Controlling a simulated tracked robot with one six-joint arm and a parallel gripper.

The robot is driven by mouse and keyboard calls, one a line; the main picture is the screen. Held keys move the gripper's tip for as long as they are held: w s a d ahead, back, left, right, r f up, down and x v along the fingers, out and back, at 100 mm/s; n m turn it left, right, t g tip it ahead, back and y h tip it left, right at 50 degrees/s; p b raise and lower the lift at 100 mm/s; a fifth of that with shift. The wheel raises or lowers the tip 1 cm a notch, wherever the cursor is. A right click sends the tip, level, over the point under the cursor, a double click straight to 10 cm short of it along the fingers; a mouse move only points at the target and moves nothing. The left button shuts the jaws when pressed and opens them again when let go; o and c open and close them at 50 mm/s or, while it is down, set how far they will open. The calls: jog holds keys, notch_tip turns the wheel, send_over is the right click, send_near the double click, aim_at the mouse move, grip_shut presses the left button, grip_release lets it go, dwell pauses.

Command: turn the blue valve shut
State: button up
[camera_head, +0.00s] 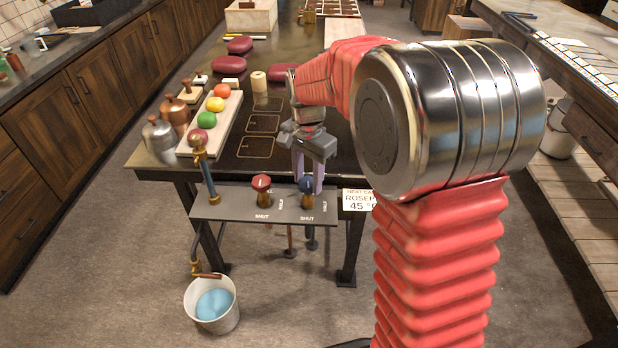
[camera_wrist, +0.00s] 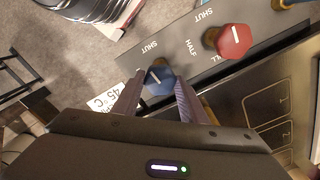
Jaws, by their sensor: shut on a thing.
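The blue valve (camera_head: 307,184) is a faceted knob on a brass stem. It stands at the right of a dark panel (camera_head: 235,203) on the front edge of the bench. My gripper (camera_head: 308,187) reaches down from above, with its purple fingers on either side of the knob. In the wrist view, the blue valve (camera_wrist: 159,79) sits between the tips of my gripper (camera_wrist: 160,88), which is shut on it. A short white mark shows on its top, and the SHUT and HALF labels lie beyond it. The mark's exact heading is hard to tell.
A red valve (camera_head: 262,183) stands just left on the same panel, close to my fingers. A bucket (camera_head: 212,304) of blue liquid stands on the floor below. A temperature card (camera_head: 358,200) hangs at the right.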

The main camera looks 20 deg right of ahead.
aim_at(308, 181)
jog(key=shift+m, duration=0.7)
jog(key=o, duration=1.1)
jog(key=shift+c, duration=0.2)
jog(key=shift+r, duration=0.1)
notch_tip(308, 181, up, 14)
jog(key=shift+f, duration=0.25)
